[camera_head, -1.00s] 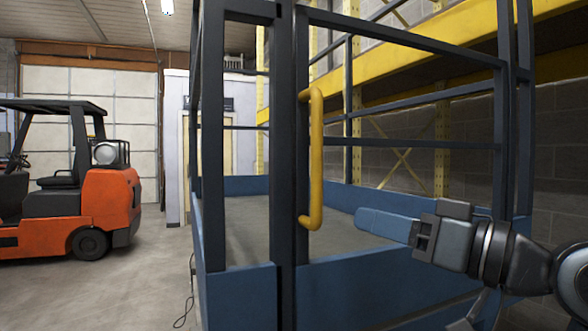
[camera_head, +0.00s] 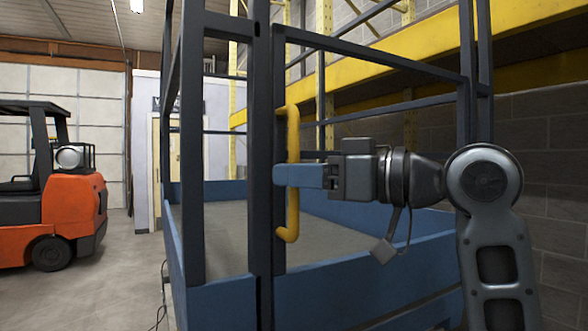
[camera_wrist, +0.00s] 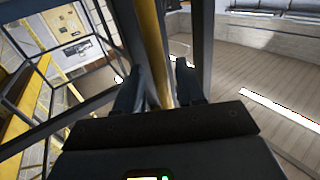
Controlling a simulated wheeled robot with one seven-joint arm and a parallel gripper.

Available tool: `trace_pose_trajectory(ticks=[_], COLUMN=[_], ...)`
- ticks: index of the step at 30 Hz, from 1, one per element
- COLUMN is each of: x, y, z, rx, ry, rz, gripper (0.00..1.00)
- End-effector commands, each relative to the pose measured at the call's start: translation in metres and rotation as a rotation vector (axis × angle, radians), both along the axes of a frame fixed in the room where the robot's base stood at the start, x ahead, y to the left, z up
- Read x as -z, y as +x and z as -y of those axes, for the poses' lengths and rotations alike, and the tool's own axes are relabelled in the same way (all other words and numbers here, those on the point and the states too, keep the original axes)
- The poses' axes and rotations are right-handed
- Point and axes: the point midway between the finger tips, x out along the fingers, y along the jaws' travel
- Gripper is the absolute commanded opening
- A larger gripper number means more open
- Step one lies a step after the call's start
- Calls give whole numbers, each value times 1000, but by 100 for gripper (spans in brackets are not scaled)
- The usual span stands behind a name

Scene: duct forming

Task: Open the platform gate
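The platform gate (camera_head: 380,57) is a dark-framed panel with a blue lower part on the blue platform. It stands in line with the post beside it and looks closed. A yellow upright bar handle (camera_head: 292,130) is on its left edge. My gripper (camera_head: 283,176) reaches in from the right at about mid-height of the handle, its blue fingertips overlapping it. In the wrist view the handle (camera_wrist: 150,35) runs between the two fingers of my gripper (camera_wrist: 158,80), with a visible gap beside it. The fingers look open around the handle. Any contact is hard to see.
An orange forklift (camera_head: 55,215) stands at the left on open concrete floor. Yellow racking (camera_head: 420,62) and a block wall (camera_head: 550,150) are behind and to the right of the platform. A cable hangs at the platform's left corner.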

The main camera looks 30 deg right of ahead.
Motion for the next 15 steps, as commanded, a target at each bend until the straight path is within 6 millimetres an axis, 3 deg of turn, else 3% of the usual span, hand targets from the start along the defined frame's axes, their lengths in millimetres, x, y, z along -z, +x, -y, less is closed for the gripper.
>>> trace_pose_trajectory(ticks=[12,15], x=[0,0], y=[9,9], z=[-7,-6], rx=[0,0], ry=[-1,-1], rz=[1,1], gripper=[38,30])
